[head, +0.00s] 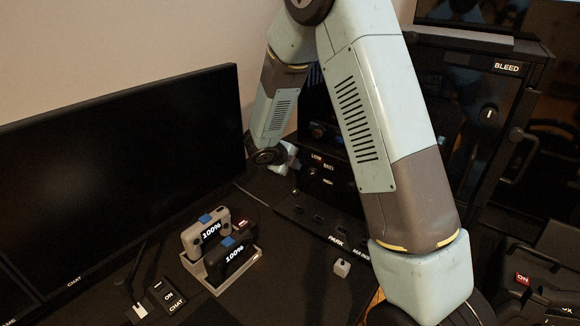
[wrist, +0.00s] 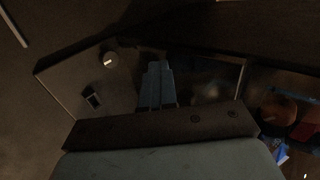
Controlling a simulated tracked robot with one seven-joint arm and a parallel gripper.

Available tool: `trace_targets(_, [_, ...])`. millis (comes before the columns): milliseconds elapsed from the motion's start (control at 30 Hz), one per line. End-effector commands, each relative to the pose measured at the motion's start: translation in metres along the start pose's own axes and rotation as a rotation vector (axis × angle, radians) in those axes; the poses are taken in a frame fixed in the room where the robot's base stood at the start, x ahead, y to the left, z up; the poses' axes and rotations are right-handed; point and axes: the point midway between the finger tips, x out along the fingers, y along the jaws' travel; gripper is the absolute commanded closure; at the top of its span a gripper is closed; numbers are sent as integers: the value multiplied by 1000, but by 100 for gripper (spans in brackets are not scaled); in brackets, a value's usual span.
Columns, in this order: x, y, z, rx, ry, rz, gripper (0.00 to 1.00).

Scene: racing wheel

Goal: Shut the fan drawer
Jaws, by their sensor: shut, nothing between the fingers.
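A dark front panel marked LOW and MED (head: 332,188) stands behind my arm in the head view. It looks like the fan drawer's front, but no label names it and I cannot tell how far out it is. My gripper (head: 291,158) is at the left end of this front, close to it; I cannot tell whether they touch. In the wrist view my pale blue gripper fingers (wrist: 157,84) are together and empty. A grey panel with a round knob (wrist: 110,60) and a small dark switch (wrist: 92,97) lies left of them. My arm hides much of the unit.
A large black monitor (head: 120,150) stands at the left. A grey holder (head: 212,284) with two devices reading 100% sits on the desk. A cabinet marked BLEED (head: 507,67) is at right.

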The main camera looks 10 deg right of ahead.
Motion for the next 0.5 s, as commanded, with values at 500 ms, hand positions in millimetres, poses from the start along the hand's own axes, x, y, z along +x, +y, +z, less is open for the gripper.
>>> trace_targets(500, [-74,20,4,5,1,0,100])
